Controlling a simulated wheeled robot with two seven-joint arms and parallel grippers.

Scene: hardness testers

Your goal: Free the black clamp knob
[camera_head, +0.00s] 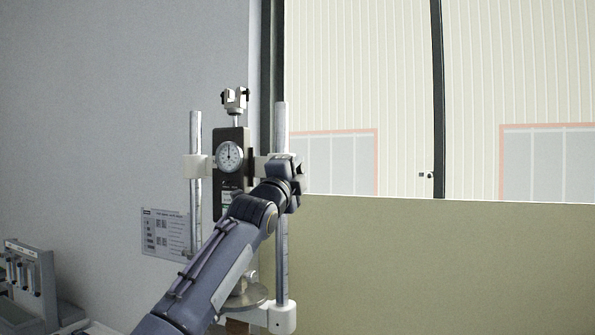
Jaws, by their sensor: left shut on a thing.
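The hardness tester (231,137) stands upright against the wall, with a round white dial gauge (229,156) on its black body between two metal columns. My left arm rises from the lower left, and my left gripper (296,172) is at the right column, level with the white crossbar clamp. It is shut on the black clamp knob there. The knob itself is mostly hidden by the gripper, and its fingertips are hard to make out. My right gripper is not in view.
A white clamp block (197,167) grips the left column (195,130). A silver and black head (235,98) tops the tester. A printed card (165,233) is on the wall, and a grey device (30,275) stands at the lower left. Right of the tester is free room before a low tan panel (440,265).

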